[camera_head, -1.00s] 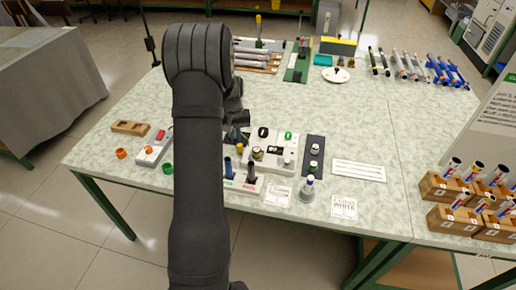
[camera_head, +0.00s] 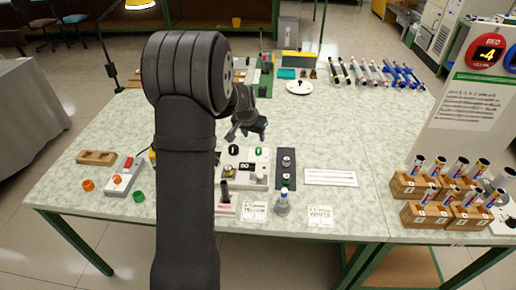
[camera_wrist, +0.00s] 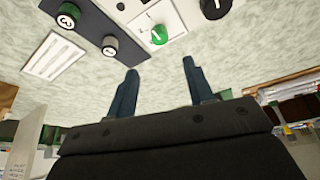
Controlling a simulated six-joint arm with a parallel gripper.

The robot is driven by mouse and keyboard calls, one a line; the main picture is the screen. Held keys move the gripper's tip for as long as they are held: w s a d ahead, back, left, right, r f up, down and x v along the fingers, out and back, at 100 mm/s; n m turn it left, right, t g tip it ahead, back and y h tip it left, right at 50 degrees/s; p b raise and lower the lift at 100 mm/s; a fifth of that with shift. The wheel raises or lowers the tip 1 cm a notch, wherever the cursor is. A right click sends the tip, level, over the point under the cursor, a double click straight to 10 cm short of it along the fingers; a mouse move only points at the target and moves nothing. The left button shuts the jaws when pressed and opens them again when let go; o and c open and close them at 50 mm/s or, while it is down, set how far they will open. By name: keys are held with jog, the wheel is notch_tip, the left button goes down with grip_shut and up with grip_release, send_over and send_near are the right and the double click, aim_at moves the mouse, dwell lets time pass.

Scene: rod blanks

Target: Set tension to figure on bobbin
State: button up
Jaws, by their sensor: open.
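My gripper (camera_head: 251,130) is open and empty above the table, just behind a white control panel (camera_head: 231,178). Its two dark fingers are spread in the wrist view (camera_wrist: 160,66). The panel carries a small dark display and several knobs, among them a green knob (camera_head: 259,151), also seen in the wrist view (camera_wrist: 159,35) ahead of the fingers. A dark strip (camera_head: 286,183) with two knobs lies right of the panel. A red disc (camera_head: 487,55) reading what looks like -4 is on a white board at the right. I cannot tell which thing is the bobbin.
A white card (camera_head: 331,178) lies right of the strip. Wooden blocks (camera_head: 409,186) holding several tubes stand at the right. A small box with a red button (camera_head: 123,178) is at the left. Coloured rods (camera_head: 383,74) lie at the back right. The middle right of the table is clear.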

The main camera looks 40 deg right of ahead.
aim_at(258, 149)
jog(key=x, duration=1.1)
jog(key=c, duration=1)
